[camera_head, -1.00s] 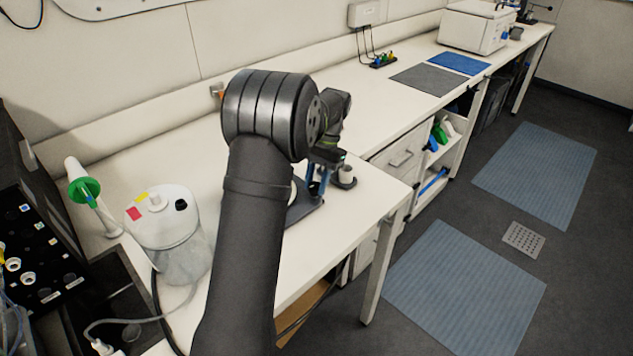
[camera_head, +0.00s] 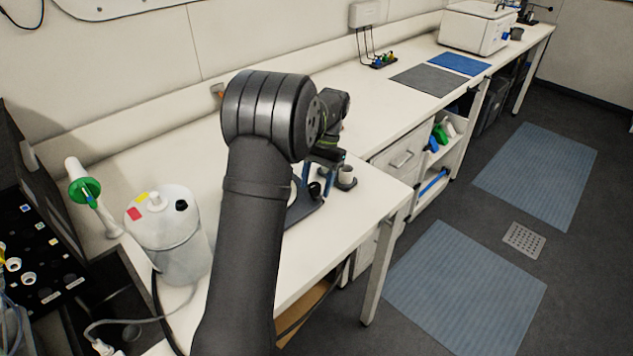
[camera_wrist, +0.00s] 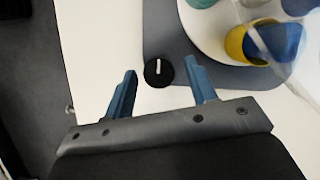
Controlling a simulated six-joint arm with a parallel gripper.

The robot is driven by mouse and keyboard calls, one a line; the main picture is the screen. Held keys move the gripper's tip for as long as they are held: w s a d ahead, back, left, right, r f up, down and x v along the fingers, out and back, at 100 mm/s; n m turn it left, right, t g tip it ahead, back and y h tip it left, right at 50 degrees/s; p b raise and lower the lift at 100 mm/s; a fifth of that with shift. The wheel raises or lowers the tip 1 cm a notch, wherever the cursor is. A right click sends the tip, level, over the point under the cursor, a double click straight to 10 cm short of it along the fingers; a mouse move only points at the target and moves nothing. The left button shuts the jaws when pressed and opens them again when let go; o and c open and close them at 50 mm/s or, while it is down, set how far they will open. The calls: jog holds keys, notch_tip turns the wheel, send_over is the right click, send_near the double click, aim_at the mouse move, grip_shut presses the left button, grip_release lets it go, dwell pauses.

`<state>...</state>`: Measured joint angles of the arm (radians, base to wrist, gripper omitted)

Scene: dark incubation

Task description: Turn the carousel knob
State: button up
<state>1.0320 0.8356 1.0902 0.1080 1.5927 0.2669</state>
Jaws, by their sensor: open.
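The carousel knob (camera_wrist: 158,72) is a round black knob with a white pointer line, at the edge of a grey base plate (camera_wrist: 167,32) in the wrist view. My gripper (camera_wrist: 160,80) is open, with one blue finger to the left of the knob and one to its right. Neither finger clearly touches it. The white carousel disc (camera_wrist: 213,40) carries colored caps, including a yellow and blue one, at the upper right. In the head view my arm hides most of the carousel; the dark base (camera_head: 305,208) and the black knob (camera_head: 315,189) show beside my gripper (camera_head: 325,172).
A small grey cup on a dark stand (camera_head: 345,177) is close to the right of my gripper. A white canister (camera_head: 165,235) and a green-collared white tube (camera_head: 85,190) stand left of my arm. The bench (camera_head: 370,115) is clear toward the grey mat (camera_head: 425,79).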

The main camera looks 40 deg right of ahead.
jog(key=shift+r, duration=0.1)
jog(key=v, duration=1.1)
jog(key=shift+d+r, duration=0.3)
jog(key=shift+r, duration=0.05)
jog(key=shift+w+f, duration=0.1)
jog(key=x, duration=1.2)
jog(key=shift+a, duration=0.1)
jog(key=shift+r, duration=0.2)
